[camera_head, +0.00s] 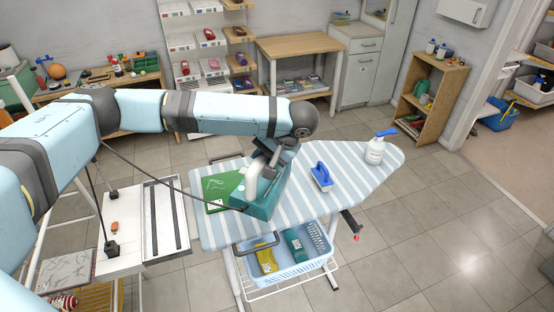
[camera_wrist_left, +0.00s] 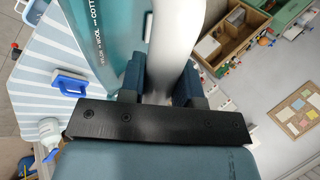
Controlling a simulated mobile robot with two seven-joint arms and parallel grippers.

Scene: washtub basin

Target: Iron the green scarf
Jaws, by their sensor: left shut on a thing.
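The green scarf (camera_head: 220,189) lies flat and folded on the left part of the striped ironing board (camera_head: 345,190). A teal iron (camera_head: 262,204) with a white handle stands on the board at the scarf's right side and hides part of it. My left gripper (camera_head: 264,164) is shut on the iron's handle from above. In the left wrist view the gripper fingers (camera_wrist_left: 158,82) close around the white handle, with the teal body (camera_wrist_left: 105,35) beside it. I cannot tell whether the iron's sole touches the scarf. My right gripper is not in view.
A blue-handled brush (camera_head: 322,177) and a white spray bottle (camera_head: 376,150) stand on the board right of the iron. A light-blue basket (camera_head: 292,274) with folded cloths sits below. A white side table (camera_head: 135,240) is at the left.

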